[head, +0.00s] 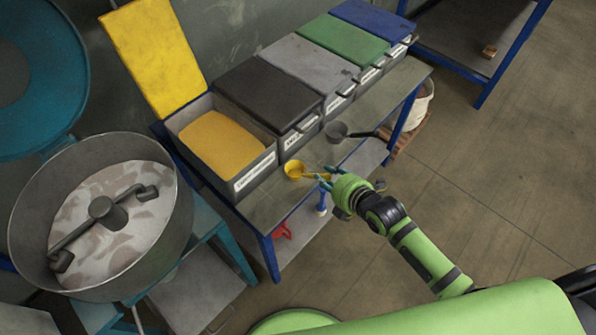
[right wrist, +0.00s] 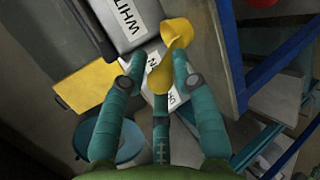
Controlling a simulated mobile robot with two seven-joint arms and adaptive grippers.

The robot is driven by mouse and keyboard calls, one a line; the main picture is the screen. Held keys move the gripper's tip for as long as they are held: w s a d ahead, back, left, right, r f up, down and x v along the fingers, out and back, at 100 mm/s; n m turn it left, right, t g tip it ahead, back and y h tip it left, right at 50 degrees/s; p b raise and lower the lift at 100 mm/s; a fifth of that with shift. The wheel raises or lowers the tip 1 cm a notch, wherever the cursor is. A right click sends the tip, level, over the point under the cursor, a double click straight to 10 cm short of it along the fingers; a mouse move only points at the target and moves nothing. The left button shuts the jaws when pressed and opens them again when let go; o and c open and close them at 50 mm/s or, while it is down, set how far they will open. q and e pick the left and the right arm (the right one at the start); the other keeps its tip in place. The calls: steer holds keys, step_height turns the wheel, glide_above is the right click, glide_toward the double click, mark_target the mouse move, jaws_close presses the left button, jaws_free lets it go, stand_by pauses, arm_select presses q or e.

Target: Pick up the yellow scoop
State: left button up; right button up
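The yellow scoop (head: 294,170) is at the front edge of the bench, below the open bin, its handle pointing right. My right gripper (head: 326,179) is at the end of that handle. In the right wrist view, the scoop's yellow bowl (right wrist: 178,30) is just beyond the fingertips. The handle runs back between the teal fingers of my right gripper (right wrist: 158,66) and partly covers the middle one. Whether the fingers press on the handle is too small to tell. Whether the scoop touches the bench is also unclear. My left gripper is not in view.
An open grey bin (head: 265,172) holds yellow material. Closed bins with black (head: 268,91), grey, green and blue lids stand beside it. A dark scoop (head: 336,131) lies on the bench (head: 358,116). A round mixer (head: 178,235) stands at left.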

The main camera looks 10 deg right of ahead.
jaws_close()
steer(key=shift+r, duration=0.1)
steer(key=shift+r, duration=0.55)
step_height(320, 180, up, 3)
steer(key=shift+r+b, duration=0.1)
steer(key=shift+b, duration=0.25)
steer(key=s+d+r+b, duration=0.2)
steer(key=d+r, duration=0.4)
steer(key=d, duration=0.5)
steer(key=shift+s+r, duration=0.3)
steer(key=shift+s, duration=0.3)
steer(key=shift+d, duration=0.1)
